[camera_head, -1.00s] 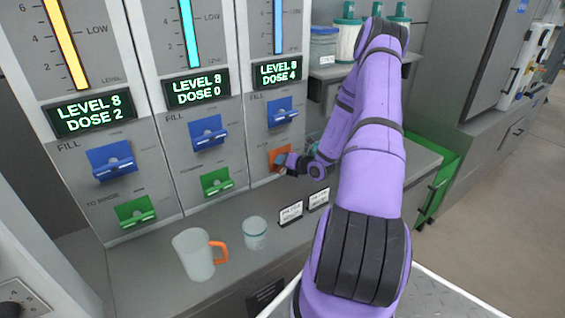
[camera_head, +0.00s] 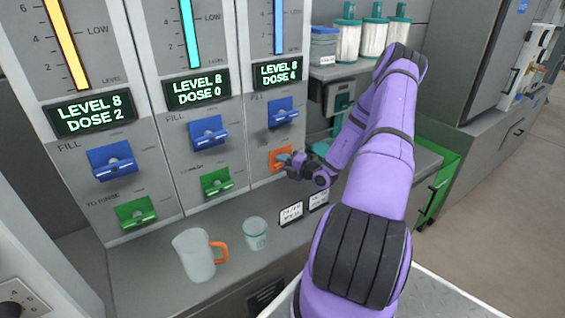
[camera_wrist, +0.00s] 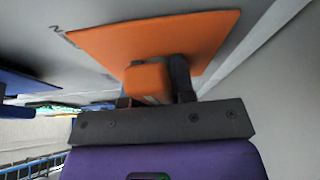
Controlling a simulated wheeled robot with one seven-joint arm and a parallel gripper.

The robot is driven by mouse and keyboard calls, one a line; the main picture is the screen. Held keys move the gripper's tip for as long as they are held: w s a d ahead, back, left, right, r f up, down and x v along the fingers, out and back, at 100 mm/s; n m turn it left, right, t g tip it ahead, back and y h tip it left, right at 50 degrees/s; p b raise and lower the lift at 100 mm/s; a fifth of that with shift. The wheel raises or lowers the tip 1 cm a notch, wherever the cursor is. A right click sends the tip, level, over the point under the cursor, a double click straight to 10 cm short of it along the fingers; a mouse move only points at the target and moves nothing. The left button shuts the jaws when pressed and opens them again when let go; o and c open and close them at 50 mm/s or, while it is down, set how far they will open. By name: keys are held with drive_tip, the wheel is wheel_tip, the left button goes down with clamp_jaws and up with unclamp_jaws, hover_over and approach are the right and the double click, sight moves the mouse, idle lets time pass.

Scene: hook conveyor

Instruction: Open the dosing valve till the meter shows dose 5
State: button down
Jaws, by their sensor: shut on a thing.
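The orange valve plate (camera_head: 280,159) sits low on the right column of the dispenser panel. Its meter (camera_head: 278,74) reads LEVEL 8, DOSE 4. My gripper (camera_head: 288,162) is at this valve in the head view. In the wrist view, the orange plate (camera_wrist: 150,38) fills the top, with an orange handle (camera_wrist: 148,82) standing out from it. The dark fingers of my gripper (camera_wrist: 154,90) are shut on the handle. The arm and gripper partly hide the valve in the head view.
The other columns have green valves (camera_head: 217,182) and meters reading DOSE 2 and DOSE 0. Blue FILL levers (camera_head: 281,112) sit above the valves. A frosted mug (camera_head: 194,257) and a small glass jar (camera_head: 255,234) stand on the counter, near small label cards (camera_head: 291,213).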

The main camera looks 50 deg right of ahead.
idle(0.4)
drive_tip(key=c, duration=1)
unclamp_jaws()
drive_tip(key=shift+o, duration=0.2)
drive_tip(key=s+d, duration=0.1)
drive_tip(key=s, duration=0.6)
drive_tip(key=shift+s, duration=0.25)
drive_tip(key=shift+d, duration=0.2)
